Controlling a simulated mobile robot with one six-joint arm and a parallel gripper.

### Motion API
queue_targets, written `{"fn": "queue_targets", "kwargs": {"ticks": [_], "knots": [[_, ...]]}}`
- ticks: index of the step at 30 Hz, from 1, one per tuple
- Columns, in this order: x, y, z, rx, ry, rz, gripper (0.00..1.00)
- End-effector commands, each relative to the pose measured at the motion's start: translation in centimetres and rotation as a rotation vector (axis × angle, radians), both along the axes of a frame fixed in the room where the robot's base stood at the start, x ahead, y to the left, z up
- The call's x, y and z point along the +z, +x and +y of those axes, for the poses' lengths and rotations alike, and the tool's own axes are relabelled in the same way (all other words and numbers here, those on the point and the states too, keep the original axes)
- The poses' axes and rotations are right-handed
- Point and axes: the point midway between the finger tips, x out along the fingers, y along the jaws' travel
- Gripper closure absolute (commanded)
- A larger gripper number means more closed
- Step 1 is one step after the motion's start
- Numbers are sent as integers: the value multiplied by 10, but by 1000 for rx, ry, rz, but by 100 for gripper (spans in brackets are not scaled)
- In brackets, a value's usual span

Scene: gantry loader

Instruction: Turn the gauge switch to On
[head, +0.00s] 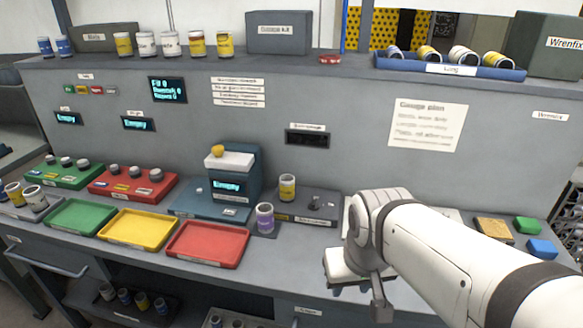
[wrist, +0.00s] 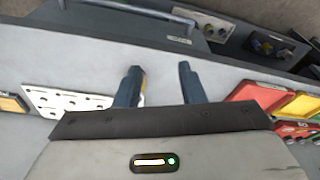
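A dark grey gauge unit (head: 280,215) stands on the bench left of my arm, with a yellow-banded can on its left part. A small dark knob (head: 316,204) sits on its right part and may be the gauge switch; its setting is too small to read. The display (head: 307,138) on the wall above the unit looks dark, with no readable text. My gripper (wrist: 158,72) shows two blue fingers apart and nothing between them in the wrist view. In the head view my arm's end is right of and nearer than the gauge unit, clear of the knob.
A purple-banded can (head: 265,219) stands just left of the gauge unit. A blue device (head: 213,208) reading "Empty" and red (head: 205,262), yellow (head: 135,249) and green (head: 78,232) trays lie farther left. Green (head: 527,225) and blue (head: 541,248) blocks lie at the right.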

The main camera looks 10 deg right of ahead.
Motion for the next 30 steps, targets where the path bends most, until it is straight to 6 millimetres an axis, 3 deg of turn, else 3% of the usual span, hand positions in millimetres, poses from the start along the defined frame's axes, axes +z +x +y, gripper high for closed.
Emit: {"fn": "queue_targets", "kwargs": {"ticks": [4,8,11,14,21,26,30], "knots": [[0,0,0,0,0,0,64],[4,5,0,13,-3,3,53],[14,22,-2,55,-13,14,45],[31,53,-5,140,-31,33,44],[57,160,-5,448,-84,92,44],[53,230,-5,656,-109,128,44],[37,289,-4,840,-125,157,44]]}}
